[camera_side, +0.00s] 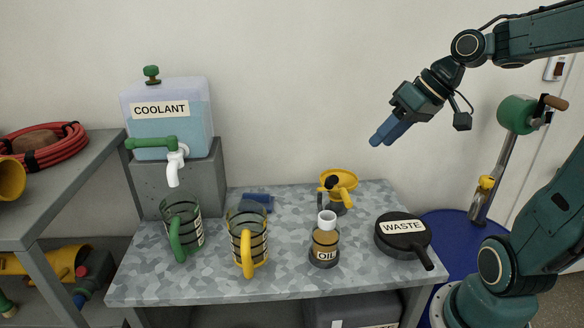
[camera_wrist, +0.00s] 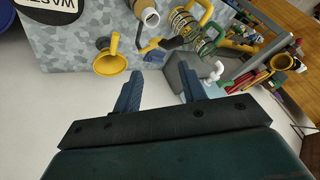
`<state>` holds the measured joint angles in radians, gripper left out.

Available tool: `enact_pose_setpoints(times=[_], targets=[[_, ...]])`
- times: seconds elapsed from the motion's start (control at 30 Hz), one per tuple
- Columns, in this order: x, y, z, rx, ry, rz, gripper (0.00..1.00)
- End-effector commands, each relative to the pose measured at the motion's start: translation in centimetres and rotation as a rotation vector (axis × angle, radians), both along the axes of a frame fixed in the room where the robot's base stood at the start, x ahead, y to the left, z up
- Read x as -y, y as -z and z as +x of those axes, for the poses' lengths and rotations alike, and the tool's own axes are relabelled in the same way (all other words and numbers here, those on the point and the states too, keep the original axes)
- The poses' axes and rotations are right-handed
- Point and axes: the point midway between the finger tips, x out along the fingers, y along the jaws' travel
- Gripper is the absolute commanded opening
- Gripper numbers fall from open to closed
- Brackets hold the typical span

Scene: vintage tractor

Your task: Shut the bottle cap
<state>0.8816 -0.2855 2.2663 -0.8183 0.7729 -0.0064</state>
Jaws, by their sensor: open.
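The oil bottle (camera_side: 325,246) stands upright on the bench, with a white neck and brown contents. In the wrist view its white neck (camera_wrist: 149,15) is at the top, and its mouth looks uncovered. A dark piece with yellow parts (camera_side: 328,186) stands just behind the neck; in the wrist view it shows beside the neck (camera_wrist: 150,47). I cannot tell if it is the bottle's cap. My gripper (camera_side: 378,140) is in the air above and right of the bottle. In the wrist view its blue fingers (camera_wrist: 160,72) are apart with nothing between them.
A yellow funnel (camera_side: 341,179) is behind the bottle. A black waste pan (camera_side: 390,245) is to its right. A yellow-handled jug (camera_side: 247,240) and a green-handled jug (camera_side: 180,235) stand left. The coolant tank (camera_side: 168,115) stands at the back left. Bench front is clear.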

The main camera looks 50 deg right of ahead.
Motion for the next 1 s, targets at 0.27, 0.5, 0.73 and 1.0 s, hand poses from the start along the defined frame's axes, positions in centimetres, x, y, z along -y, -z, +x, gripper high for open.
enact_pose_setpoints(times=[0.27, 0.5, 0.73, 1.0], targets=[[-0.5, -1.1, 2.4, -0.228, 0.198, 0.083, 0.41], [-1.9, -2.5, 4.7, -0.391, 0.42, 0.115, 0.41], [-3.4, -3.6, 6.2, -0.483, 0.602, 0.124, 0.41], [-4.0, -4.0, 6.7, -0.511, 0.671, 0.127, 0.41]])
